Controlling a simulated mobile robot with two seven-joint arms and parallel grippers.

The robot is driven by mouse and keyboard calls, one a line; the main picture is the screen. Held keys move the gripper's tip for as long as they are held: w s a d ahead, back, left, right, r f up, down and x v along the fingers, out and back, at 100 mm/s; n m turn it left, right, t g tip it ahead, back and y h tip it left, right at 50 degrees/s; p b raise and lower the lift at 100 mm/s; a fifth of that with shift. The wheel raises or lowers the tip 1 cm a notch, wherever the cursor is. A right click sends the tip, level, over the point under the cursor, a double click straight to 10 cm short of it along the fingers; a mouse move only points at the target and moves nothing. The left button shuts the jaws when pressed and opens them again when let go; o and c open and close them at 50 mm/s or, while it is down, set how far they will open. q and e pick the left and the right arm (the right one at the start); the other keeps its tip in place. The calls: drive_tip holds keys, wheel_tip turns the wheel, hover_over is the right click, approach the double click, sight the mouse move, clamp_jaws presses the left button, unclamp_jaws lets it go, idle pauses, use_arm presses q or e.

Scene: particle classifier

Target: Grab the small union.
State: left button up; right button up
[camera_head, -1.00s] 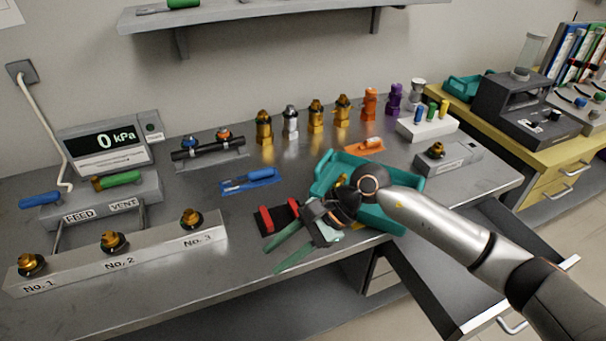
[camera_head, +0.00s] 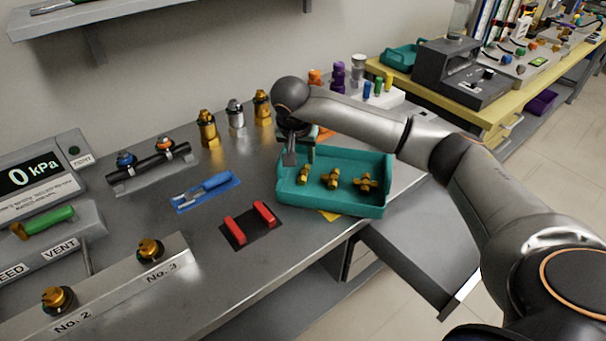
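A teal tray (camera_head: 345,207) stands on the bench and holds three brass fittings: a left one (camera_head: 303,176), a middle one (camera_head: 333,180) and a cross-shaped right one (camera_head: 367,183). I cannot tell for sure which is the small union; the left fitting looks slim and straight. My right gripper (camera_head: 299,158) points down over the tray's back left corner, behind and above the left fitting. Its fingers look apart with nothing seen between them. The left gripper is out of view.
A black pad with red bars (camera_head: 250,226) and a blue-handled tool (camera_head: 205,191) lie left of the tray. Upright brass fittings (camera_head: 207,129) stand behind. A numbered block (camera_head: 180,258) is at front left. An open drawer (camera_head: 415,250) juts out at right.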

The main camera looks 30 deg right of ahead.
sight(305, 168)
drive_tip(key=x, duration=0.5)
drive_tip(key=shift+d+f, duration=0.1)
drive_tip(key=shift+f, duration=0.3)
clamp_jaws()
drive_tip(key=shift+r, duration=0.1)
